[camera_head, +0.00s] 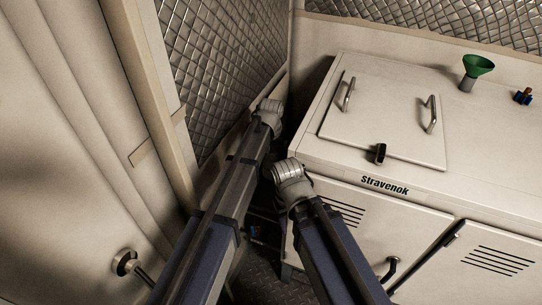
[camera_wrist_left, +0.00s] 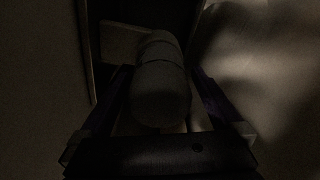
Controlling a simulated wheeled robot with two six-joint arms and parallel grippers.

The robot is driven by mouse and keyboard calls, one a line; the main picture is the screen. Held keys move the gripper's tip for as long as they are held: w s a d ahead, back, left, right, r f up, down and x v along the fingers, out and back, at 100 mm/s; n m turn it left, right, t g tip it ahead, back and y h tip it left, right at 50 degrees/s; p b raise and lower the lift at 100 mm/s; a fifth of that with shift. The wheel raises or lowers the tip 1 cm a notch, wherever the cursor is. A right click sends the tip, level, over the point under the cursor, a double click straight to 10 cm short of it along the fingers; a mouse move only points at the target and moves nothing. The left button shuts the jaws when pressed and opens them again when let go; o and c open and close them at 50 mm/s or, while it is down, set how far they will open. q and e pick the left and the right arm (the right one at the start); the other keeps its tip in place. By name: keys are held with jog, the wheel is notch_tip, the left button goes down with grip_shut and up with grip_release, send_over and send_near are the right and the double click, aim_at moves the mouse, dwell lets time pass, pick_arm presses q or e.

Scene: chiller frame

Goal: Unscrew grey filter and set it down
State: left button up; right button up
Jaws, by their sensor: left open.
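In the left wrist view a dim grey cylinder with a rounded near end, which looks like the filter (camera_wrist_left: 160,95), stands in the middle of the picture. My left gripper (camera_wrist_left: 163,73) is open, with one finger on each side of the cylinder. The view is too dark to tell whether the fingers touch it. In the head view my arm links reach to the gap between the cabinet and the left wall. The filter is not distinguishable there, and the gripper fingers are hidden or too dark to make out. My right gripper is not seen.
A cream Stravenok cabinet (camera_head: 450,195) stands on the right, with a handled lid (camera_head: 385,110) on top. A quilted metal wall (camera_head: 220,60) closes in the left. The gap between is narrow.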

pick_arm(q)
jog(key=m, duration=0.5)
jog(key=shift+h, duration=0.4)
jog(key=m, duration=0.5)
jog(key=shift+d+m+g, duration=0.1)
jog(key=shift+m+g, duration=0.2)
jog(key=c, duration=1.5)
jog(key=shift+o, duration=0.2)
jog(key=n, duration=0.7)
jog(key=shift+n, duration=0.4)
jog(key=n, duration=0.3)
jog(key=n+y, duration=0.1)
jog(key=n, duration=0.3)
jog(key=shift+s+a, duration=0.1)
jog(key=shift+a, duration=0.1)
